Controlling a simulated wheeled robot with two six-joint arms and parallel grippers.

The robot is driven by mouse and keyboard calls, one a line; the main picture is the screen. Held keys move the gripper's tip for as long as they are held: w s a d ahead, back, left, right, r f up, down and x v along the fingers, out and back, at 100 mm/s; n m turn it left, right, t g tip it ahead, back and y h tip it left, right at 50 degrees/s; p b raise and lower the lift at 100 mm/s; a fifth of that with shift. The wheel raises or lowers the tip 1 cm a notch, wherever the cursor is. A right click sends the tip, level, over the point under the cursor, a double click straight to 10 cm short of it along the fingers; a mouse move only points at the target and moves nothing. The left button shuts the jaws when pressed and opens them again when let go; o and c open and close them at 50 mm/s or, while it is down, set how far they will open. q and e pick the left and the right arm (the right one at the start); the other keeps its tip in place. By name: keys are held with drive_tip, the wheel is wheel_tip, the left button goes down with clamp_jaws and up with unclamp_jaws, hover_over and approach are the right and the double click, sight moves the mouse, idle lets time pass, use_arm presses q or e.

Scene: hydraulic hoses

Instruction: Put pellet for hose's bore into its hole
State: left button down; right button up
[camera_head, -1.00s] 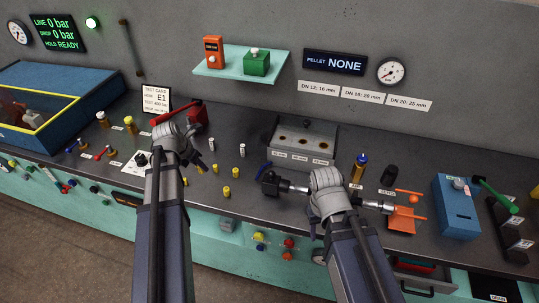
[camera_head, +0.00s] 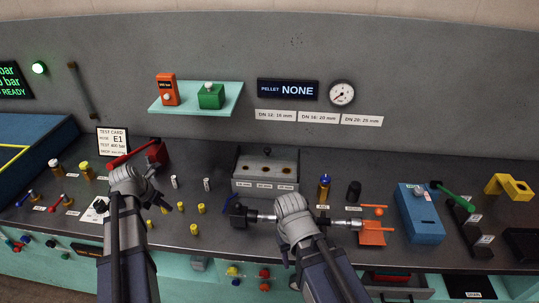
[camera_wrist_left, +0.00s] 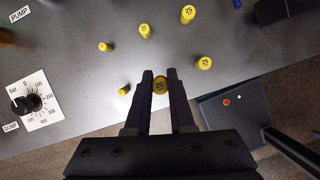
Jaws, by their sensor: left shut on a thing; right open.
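My left gripper (camera_head: 150,188) is low over the bench among the yellow pellets. In the left wrist view its dark fingers (camera_wrist_left: 163,97) are shut on a yellow pellet marked 20 (camera_wrist_left: 160,84). Other yellow pellets stand apart nearby, two marked 25 (camera_wrist_left: 188,13) (camera_wrist_left: 204,62). The grey block with holes (camera_head: 266,188), its row labelled in mm, stands at the back middle, right of my left gripper. My right gripper (camera_head: 292,206) is open at the silver-ended fittings on the bench; its wrist hides its fingers.
A display (camera_head: 288,89) reads "PELLET NONE". The test card (camera_head: 112,141) reads E1, and wall labels (camera_head: 318,118) pair DN sizes with mm. A red-handled tool (camera_head: 135,152) lies behind my left gripper. A blue box (camera_head: 420,213) stands right.

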use_arm(q)
hover_over(181, 218)
drive_tip(key=s, duration=0.1)
drive_tip(key=f+b, duration=1)
drive_tip(key=shift+s+a, duration=0.2)
drive_tip(key=shift+a, duration=0.15)
drive_tip(key=shift+r, duration=0.15)
drive_tip(key=c, duration=1.2)
unclamp_jaws()
drive_tip(key=shift+f, duration=0.2)
drive_tip(key=shift+c, duration=0.2)
drive_tip(key=o, duration=0.5)
drive_tip(key=shift+c, duration=0.2)
drive_tip(key=shift+r, duration=0.15)
